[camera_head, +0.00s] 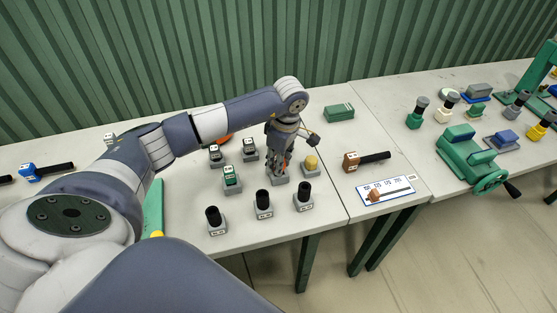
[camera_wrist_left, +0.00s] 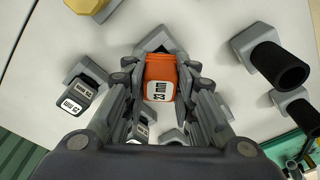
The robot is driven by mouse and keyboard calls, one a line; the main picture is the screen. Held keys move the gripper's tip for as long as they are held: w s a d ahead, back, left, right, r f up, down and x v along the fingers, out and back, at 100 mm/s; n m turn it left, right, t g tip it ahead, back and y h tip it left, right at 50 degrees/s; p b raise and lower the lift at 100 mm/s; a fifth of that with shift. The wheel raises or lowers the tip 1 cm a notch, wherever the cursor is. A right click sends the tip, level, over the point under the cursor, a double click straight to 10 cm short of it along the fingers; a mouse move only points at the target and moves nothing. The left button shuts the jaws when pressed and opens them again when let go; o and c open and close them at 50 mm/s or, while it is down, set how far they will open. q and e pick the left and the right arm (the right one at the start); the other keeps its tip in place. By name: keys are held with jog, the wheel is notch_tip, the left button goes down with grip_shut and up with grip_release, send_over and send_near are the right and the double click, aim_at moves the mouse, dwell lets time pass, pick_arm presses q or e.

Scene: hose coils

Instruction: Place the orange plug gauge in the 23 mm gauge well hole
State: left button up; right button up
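The orange plug gauge (camera_wrist_left: 160,78), with a white label reading 23 mm, sits between the fingers of my left gripper (camera_wrist_left: 162,88) in the wrist view. The fingers lie against both its sides. In the head view my left gripper (camera_head: 282,163) points down over a grey block (camera_head: 279,180) and mostly hides the gauge. The same grey block (camera_wrist_left: 155,42) shows just beyond the gauge in the wrist view. Whether the gauge is seated in its hole or just above it is hidden. My right gripper is not in view.
Grey blocks with black cylinders (camera_head: 263,200) stand along the front edge. A yellow-topped block (camera_head: 311,163) stands close to the right, and a green-topped gauge (camera_head: 232,175) to the left. A brown-headed tool (camera_head: 351,162) and a labelled card (camera_head: 385,190) lie farther right.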

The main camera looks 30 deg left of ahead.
pick_arm(q)
jog(key=o, duration=0.3)
jog(key=shift+o, duration=0.2)
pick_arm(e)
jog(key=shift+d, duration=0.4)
pick_arm(q)
jog(key=shift+r, duration=0.1)
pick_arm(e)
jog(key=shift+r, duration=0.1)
pick_arm(q)
jog(key=shift+r, duration=0.2)
notch_tip(320, 180, up, 12)
jog(key=d+b, duration=0.1)
jog(key=b, duration=0.2)
jog(key=shift+d+f, duration=0.2)
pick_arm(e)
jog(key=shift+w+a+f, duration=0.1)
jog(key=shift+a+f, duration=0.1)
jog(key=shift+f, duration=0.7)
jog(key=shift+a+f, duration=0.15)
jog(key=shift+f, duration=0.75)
